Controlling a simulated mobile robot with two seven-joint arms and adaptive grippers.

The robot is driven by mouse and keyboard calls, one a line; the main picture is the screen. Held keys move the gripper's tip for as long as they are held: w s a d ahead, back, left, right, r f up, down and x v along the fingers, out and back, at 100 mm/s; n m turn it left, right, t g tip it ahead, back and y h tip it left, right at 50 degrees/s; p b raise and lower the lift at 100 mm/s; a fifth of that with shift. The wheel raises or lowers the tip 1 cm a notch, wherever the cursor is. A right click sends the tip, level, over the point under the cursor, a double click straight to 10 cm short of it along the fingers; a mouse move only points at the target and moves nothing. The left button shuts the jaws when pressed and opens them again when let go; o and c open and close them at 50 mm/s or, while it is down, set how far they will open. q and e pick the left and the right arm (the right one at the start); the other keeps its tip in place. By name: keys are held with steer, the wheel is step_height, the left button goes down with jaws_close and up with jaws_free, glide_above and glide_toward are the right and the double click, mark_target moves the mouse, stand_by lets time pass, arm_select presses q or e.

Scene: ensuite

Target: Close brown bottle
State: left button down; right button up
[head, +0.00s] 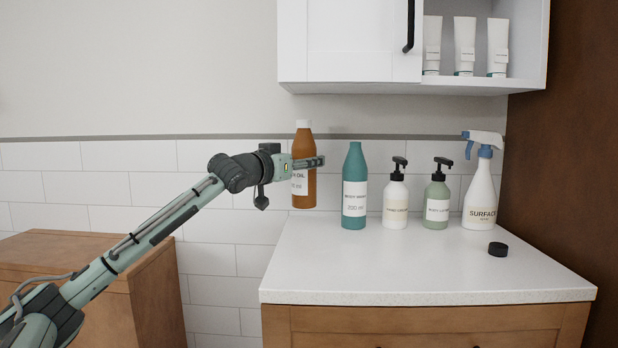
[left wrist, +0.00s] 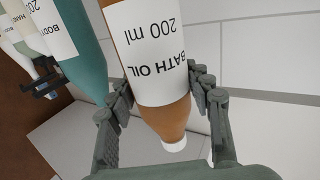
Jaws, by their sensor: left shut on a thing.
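The brown bottle (head: 302,190) has a white label reading bath oil and a narrow white top (head: 303,124). I cannot tell if that top is a cap or a bare neck. My left gripper (head: 314,162) is shut around the bottle's upper body and holds it upright, off the counter near its back left corner. In the left wrist view the brown bottle (left wrist: 155,55) appears upside down between the two fingers (left wrist: 163,93). A small round black cap (head: 498,249) lies on the counter at the right. My right gripper is not in view.
On the white counter (head: 400,270) stand a teal bottle (head: 355,190) just right of the brown one, two pump bottles (head: 395,208) (head: 437,208) and a spray bottle (head: 480,195). A wall cabinet (head: 350,45) hangs above. The counter's front is mostly clear.

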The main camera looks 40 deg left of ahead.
mark_target(309, 180)
arm_select(q)
steer(key=shift+w+d+f, duration=0.15)
steer(key=shift+w+d, duration=0.25)
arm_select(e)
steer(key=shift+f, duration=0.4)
arm_select(q)
step_height(309, 180, down, 4)
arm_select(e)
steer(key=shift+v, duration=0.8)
arm_select(q)
steer(key=shift+f+b, duration=0.15)
steer(key=shift+b, duration=0.15)
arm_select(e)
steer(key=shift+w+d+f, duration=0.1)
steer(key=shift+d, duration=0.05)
arm_select(q)
steer(key=c, duration=0.7)
jaws_free()
steer(key=shift+f, duration=0.1)
